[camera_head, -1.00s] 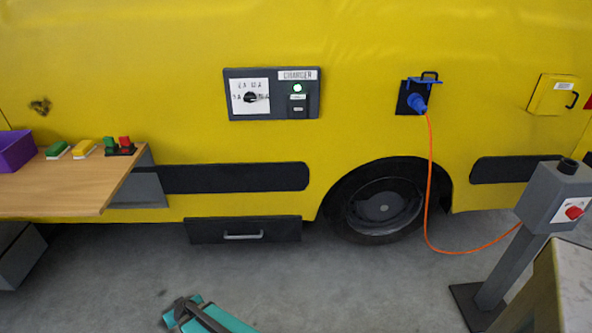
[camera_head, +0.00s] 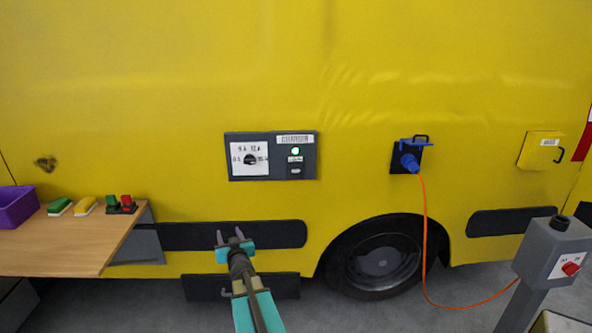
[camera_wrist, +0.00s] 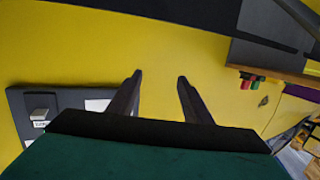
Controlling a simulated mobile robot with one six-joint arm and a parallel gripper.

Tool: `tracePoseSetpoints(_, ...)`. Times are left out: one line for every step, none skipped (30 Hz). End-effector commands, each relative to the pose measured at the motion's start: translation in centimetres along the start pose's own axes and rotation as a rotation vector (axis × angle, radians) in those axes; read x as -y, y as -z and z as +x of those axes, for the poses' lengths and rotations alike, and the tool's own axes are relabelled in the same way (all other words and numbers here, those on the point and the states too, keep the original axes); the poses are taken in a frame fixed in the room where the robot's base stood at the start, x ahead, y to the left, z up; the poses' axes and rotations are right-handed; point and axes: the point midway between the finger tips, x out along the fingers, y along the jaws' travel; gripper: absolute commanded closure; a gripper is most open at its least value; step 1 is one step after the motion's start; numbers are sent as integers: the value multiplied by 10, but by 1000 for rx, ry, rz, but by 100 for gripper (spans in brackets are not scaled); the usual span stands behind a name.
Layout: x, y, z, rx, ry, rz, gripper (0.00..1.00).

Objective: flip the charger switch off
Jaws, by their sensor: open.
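The dark charger panel (camera_head: 271,135) is on the yellow vehicle side in the head view. Its switch (camera_head: 295,170) sits at the right, below a lit green lamp (camera_head: 295,151). In the wrist view the panel (camera_wrist: 70,98) is at the lower left, with the switch (camera_wrist: 39,114) as a small pale block. Whether the switch is on or off is too small to tell. My gripper (camera_head: 229,233) is open and empty, below the panel and apart from it. Its two fingers (camera_wrist: 160,80) show spread against yellow bodywork in the wrist view.
A white-faced dial (camera_head: 250,159) is on the panel's left half. A blue plug (camera_head: 409,163) with an orange cable (camera_head: 425,235) hangs right. A wooden table (camera_head: 75,245) with small items stands left, a grey post box (camera_head: 550,250) right. The bodywork around the panel is clear.

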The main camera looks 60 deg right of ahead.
Motion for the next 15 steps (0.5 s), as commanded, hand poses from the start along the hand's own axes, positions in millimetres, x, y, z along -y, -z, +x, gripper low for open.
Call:
tracePoseSetpoints(-23, 21, 0, -22, -27, -2, 55)
tracePoseSetpoints(-36, 30, 0, -32, -41, -2, 55)
tracePoseSetpoints(-51, 43, 0, -45, -59, -3, 55)
tracePoseSetpoints(-64, 51, -1, -53, -75, -4, 55)
tracePoseSetpoints(-76, 59, -2, -61, -89, -4, 55)
tracePoseSetpoints(-93, 71, -4, -72, -110, -5, 55)
tracePoseSetpoints(-105, 79, -6, -80, -124, -5, 55)
tracePoseSetpoints(-117, 87, -8, -87, -140, -5, 55)
tracePoseSetpoints(-134, 97, -11, -97, -160, -4, 55)
tracePoseSetpoints(-146, 106, -13, -105, -175, -4, 55)
tracePoseSetpoints(-158, 113, -16, -112, -190, -3, 55)
tracePoseSetpoints(-174, 123, -21, -121, -210, -3, 55)
tracePoseSetpoints(-186, 130, -24, -128, -225, -3, 55)
tracePoseSetpoints(-197, 136, -28, -134, -239, -3, 55)
tracePoseSetpoints(-211, 144, -33, -141, -257, -3, 55)
